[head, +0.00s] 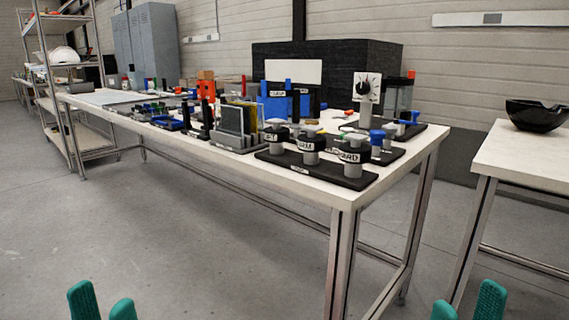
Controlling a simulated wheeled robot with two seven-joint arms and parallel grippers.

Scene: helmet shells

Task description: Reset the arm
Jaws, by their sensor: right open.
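My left gripper (103,304) shows at the bottom left of the head view as two teal fingertips with a gap between them. It is open and empty. My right gripper (467,304) shows at the bottom right as two teal fingertips, also apart, with nothing between them. Both are low in the picture, in front of the long table (338,190) and apart from it. The rest of both arms is out of view.
The long table carries a black rack with grey knobs (310,158), upright plates (235,125) and many small tools. A black helmet shell (537,114) sits on the right table (525,155). A white shell (65,55) is on the left shelf. Grey floor is clear in front.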

